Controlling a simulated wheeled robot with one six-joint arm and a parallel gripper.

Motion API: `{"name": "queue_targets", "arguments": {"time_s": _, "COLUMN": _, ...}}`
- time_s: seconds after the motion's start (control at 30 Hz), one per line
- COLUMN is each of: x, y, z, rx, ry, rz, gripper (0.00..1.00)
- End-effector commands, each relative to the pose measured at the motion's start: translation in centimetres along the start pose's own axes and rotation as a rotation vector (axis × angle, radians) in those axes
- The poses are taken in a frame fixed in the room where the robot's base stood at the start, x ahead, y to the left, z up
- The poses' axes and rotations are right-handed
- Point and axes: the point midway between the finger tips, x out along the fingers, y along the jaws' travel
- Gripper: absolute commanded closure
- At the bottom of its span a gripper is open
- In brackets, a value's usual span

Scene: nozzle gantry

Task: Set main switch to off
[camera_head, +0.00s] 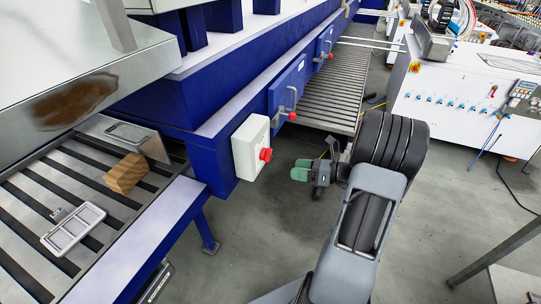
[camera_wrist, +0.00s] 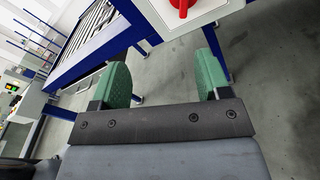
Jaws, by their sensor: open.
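The main switch is most likely the red rotary knob (camera_head: 266,154) on a pale grey box (camera_head: 250,146) fixed to the blue machine frame. In the wrist view the red knob (camera_wrist: 181,6) shows at the top edge, partly cut off, on the box's light face (camera_wrist: 210,10). My gripper (camera_head: 301,171) is to the right of the box and a little below the knob, apart from it. Its two green fingers, seen in the wrist view (camera_wrist: 163,72), are spread with nothing between them. The knob's pointer and markings are too small to read.
Smaller red handles (camera_head: 292,115) sit on blue panels farther along the machine. A white control cabinet (camera_head: 455,95) stands at the right. The floor (camera_head: 240,250) below the box is open.

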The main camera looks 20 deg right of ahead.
Motion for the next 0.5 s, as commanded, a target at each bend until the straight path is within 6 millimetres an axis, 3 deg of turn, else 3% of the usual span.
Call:
{"name": "queue_targets", "arguments": {"time_s": 0.1, "x": -1.7, "y": -1.8, "z": 0.0, "rx": 0.087, "ry": -0.102, "rz": -0.05, "gripper": 0.3}}
{"name": "queue_targets", "arguments": {"time_s": 0.2, "x": -1.8, "y": -2.5, "z": 0.2, "rx": 0.117, "ry": -0.141, "rz": -0.065, "gripper": 0.3}}
{"name": "queue_targets", "arguments": {"time_s": 0.5, "x": 3.3, "y": -2.9, "z": 1.0, "rx": 0.124, "ry": -0.147, "rz": -0.067, "gripper": 0.3}}
